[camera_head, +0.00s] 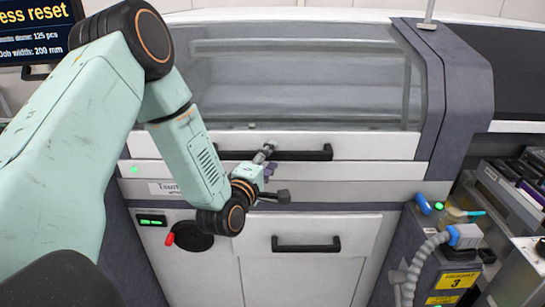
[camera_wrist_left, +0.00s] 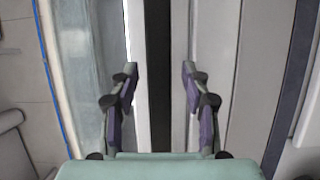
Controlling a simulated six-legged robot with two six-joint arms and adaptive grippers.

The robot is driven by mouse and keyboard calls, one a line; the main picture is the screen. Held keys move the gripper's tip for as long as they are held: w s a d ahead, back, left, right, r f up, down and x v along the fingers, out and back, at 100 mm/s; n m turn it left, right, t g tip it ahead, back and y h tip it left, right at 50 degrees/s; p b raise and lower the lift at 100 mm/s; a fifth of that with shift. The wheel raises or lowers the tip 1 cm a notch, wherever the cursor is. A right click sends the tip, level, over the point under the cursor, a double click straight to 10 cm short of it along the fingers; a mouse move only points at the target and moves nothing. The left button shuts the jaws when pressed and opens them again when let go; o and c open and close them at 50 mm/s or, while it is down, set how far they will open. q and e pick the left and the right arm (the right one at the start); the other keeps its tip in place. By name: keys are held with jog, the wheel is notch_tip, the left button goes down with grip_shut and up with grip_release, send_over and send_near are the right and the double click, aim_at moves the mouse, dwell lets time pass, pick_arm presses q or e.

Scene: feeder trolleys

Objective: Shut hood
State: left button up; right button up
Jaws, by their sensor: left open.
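The hood (camera_head: 300,75) is a wide, see-through cover on the front of a white and grey machine in the head view. Its white front rail (camera_head: 375,146) carries a long black handle (camera_head: 318,153). The hood looks low over the machine; I cannot tell whether it is fully closed. My left gripper (camera_head: 275,174) is open and empty in front of the handle, with its upper finger overlapping it in the picture. In the left wrist view the spread fingers (camera_wrist_left: 159,72) lie either side of a black strip, apparently the handle (camera_wrist_left: 159,40). My right gripper is not in view.
At right stand a feeder trolley (camera_head: 505,195) and a ribbed grey hose (camera_head: 420,262). A dark screen (camera_head: 35,32) is at upper left.

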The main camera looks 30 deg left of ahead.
pick_arm(q)
jog(key=shift+w+a, duration=0.2)
jog(key=shift+w, duration=0.25)
jog(key=shift+a, duration=0.3)
jog(key=shift+w+d+r, duration=0.1)
jog(key=shift+w+d, duration=0.05)
jog(key=shift+d, duration=0.05)
jog(key=shift+w+d, duration=0.1)
jog(key=shift+w, duration=0.1)
jog(key=shift+c, duration=1)
jog(key=shift+s+a, duration=0.25)
jog(key=c, duration=0.4)
jog(key=shift+d, duration=0.1)
grip_shut()
